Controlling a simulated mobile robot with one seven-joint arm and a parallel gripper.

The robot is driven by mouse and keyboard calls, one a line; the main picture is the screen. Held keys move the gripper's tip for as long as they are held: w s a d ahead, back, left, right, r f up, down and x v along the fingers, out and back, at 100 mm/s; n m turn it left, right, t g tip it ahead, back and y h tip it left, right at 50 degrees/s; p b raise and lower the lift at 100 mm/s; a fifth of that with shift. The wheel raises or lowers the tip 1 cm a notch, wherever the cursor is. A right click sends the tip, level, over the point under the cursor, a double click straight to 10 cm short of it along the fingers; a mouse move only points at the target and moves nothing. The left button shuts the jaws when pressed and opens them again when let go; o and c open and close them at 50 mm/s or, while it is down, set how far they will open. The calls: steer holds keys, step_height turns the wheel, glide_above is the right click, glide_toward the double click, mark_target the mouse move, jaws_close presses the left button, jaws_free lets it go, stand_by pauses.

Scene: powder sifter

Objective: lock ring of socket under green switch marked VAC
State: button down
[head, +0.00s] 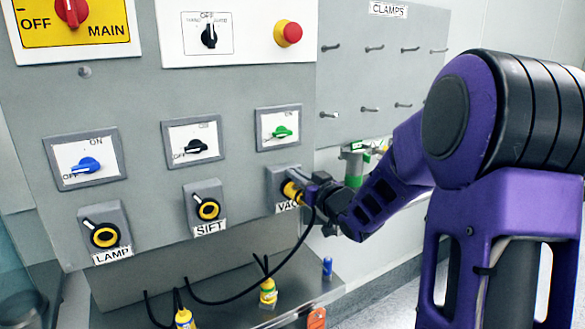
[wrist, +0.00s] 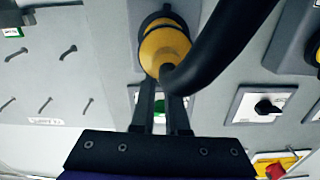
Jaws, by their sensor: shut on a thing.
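The green switch (head: 282,132) is on the grey panel, and the VAC socket (head: 275,185) is below it. A yellow plug (head: 291,190) with a black cable (head: 275,264) is at the socket's front. My gripper (head: 307,190) is shut on the plug, at the socket. In the wrist view my fingers (wrist: 160,85) are on the yellow plug (wrist: 165,45), and the cable (wrist: 215,50) bends away beside it. A dark ring (wrist: 163,19) shows behind the plug. The lock ring's turn cannot be told, and the VAC label (head: 286,206) is partly hidden.
Sockets marked LAMP (head: 105,230) and SIFT (head: 206,205) are to the left. Two yellow plugs (head: 268,291) (head: 185,318) are on the ledge below. A blue item (head: 327,267) and an orange item (head: 317,318) are near its right end. Pegs (head: 370,109) are on the CLAMPS board.

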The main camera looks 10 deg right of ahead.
steer(key=m, duration=0.1)
steer(key=d+m+p, duration=0.1)
steer(key=shift+w+m, duration=0.15)
steer(key=shift+m, duration=0.15)
steer(key=shift+w+d+f+m+p, duration=0.1)
steer(key=shift+d+m+p, duration=0.1)
steer(key=shift+m+p, duration=0.3)
steer(key=shift+w+d+f+m+p, duration=0.1)
steer(key=shift+d+m+p, duration=0.15)
steer(key=shift+m, duration=0.45)
steer(key=c, duration=0.9)
jaws_free()
steer(key=shift+f, duration=0.1)
steer(key=shift+s, duration=0.1)
steer(key=v, duration=1.7)
steer(key=shift+s, duration=0.15)
